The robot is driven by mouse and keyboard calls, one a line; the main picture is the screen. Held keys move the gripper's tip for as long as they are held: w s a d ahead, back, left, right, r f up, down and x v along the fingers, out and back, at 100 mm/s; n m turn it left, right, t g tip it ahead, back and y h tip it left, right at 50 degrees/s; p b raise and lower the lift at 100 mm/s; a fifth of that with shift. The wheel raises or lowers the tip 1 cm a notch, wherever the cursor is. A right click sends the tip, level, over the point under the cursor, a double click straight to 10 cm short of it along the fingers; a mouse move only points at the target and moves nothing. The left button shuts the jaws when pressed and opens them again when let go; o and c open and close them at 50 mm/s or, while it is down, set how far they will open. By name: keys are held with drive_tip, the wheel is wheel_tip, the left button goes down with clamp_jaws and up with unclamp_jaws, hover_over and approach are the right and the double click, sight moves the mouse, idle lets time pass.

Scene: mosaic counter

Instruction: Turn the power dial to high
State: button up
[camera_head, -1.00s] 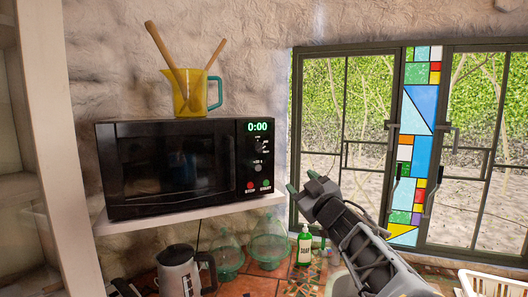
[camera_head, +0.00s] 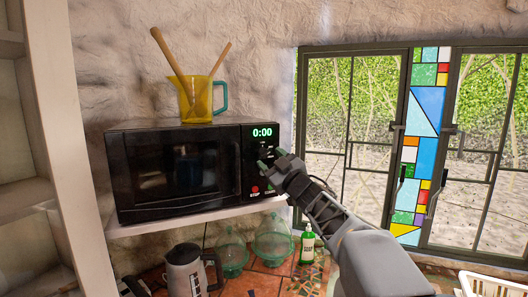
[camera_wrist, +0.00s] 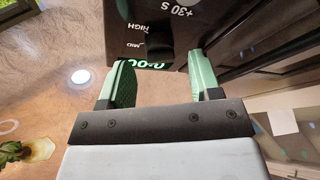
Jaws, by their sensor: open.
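The black microwave (camera_head: 175,172) sits on a white shelf, with a green 0:00 display (camera_head: 262,132) at the top of its control panel. The wrist view shows the panel upside down, with the HIGH and MID marks beside a dark power dial (camera_wrist: 160,38). My gripper (camera_head: 267,161) is in front of the panel, covering part of it in the head view. In the wrist view its two green fingers (camera_wrist: 160,75) are apart and empty, with the dial a little ahead of the gap. Where the dial points is unclear.
A yellow jug (camera_head: 201,98) with wooden utensils stands on the microwave. Red STOP and green START buttons are low on the panel. Below the shelf are a kettle (camera_head: 185,272), glass jars and a green soap bottle (camera_head: 307,245). A window (camera_head: 360,130) is at right.

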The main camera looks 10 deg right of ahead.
sight(264, 153)
drive_tip(key=shift+p+x, duration=0.3)
drive_tip(key=shift+x, duration=0.85)
drive_tip(key=c, duration=0.9)
drive_tip(key=shift+a, duration=0.4)
drive_tip(key=shift+d+f, duration=0.1)
drive_tip(key=shift+d, duration=0.3)
drive_tip(key=shift+c, duration=0.2)
drive_tip(key=shift+a, duration=0.1)
